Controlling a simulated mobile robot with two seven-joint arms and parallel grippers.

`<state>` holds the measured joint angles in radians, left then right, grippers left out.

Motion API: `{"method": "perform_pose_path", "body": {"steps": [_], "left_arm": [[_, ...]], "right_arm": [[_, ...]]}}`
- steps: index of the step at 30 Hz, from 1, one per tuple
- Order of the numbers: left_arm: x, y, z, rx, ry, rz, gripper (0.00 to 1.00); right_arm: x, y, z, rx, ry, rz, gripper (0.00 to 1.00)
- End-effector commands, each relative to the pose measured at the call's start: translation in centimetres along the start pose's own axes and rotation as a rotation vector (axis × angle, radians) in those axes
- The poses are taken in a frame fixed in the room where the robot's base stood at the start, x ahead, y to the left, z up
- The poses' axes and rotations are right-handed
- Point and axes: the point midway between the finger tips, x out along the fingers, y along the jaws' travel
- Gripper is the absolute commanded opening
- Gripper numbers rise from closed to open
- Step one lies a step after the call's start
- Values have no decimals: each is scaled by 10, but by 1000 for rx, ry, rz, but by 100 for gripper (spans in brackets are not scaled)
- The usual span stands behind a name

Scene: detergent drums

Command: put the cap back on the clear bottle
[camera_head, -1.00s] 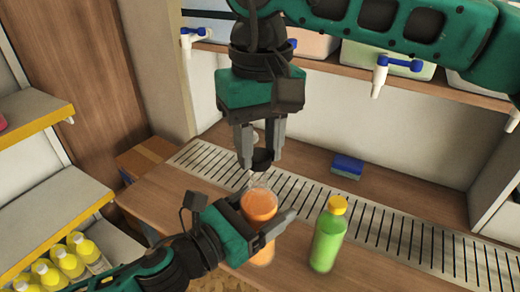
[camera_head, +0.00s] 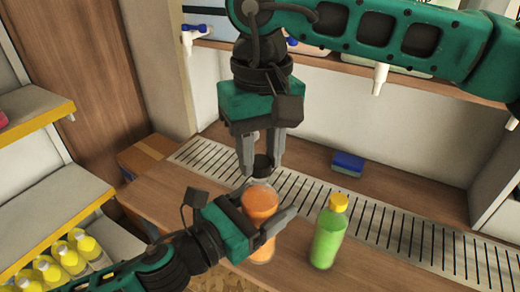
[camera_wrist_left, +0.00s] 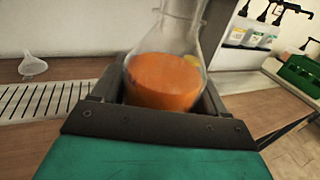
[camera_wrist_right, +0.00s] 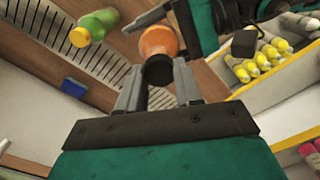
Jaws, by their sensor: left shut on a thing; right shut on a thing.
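The clear bottle (camera_head: 261,203), filled with orange liquid, stands upright on the counter. My left gripper (camera_head: 266,222) is shut on its body from the side; the bottle also shows in the left wrist view (camera_wrist_left: 165,80). My right gripper (camera_head: 262,160) points down above the bottle, shut on the black cap (camera_head: 262,167). In the right wrist view the cap (camera_wrist_right: 158,72) sits between the fingertips, in line with the bottle's neck. Cap and neck top appear to meet, but I cannot tell whether the cap is seated.
A green bottle with a yellow cap (camera_head: 328,231) stands right of the clear bottle. A blue sponge (camera_head: 348,164) lies behind the slotted metal strip (camera_head: 400,231). A clear funnel (camera_wrist_left: 32,66) stands on the counter. Shelves with yellow-capped bottles (camera_head: 64,258) are at the left.

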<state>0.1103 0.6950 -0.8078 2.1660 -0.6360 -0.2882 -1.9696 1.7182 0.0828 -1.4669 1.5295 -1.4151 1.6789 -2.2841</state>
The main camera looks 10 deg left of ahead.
Motion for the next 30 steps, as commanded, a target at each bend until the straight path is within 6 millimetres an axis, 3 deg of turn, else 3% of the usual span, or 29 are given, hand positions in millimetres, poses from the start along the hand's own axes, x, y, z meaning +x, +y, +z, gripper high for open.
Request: {"method": "perform_pose_path", "body": {"steps": [20,23,30], "left_arm": [[0,0,2,1,-4,-1,0],[0,0,2,1,-4,-1,0],[0,0,2,1,-4,-1,0]], "right_arm": [[11,0,0,25,1,-1,7],[11,0,0,123,3,-1,7],[11,0,0,558,11,-1,7]]}}
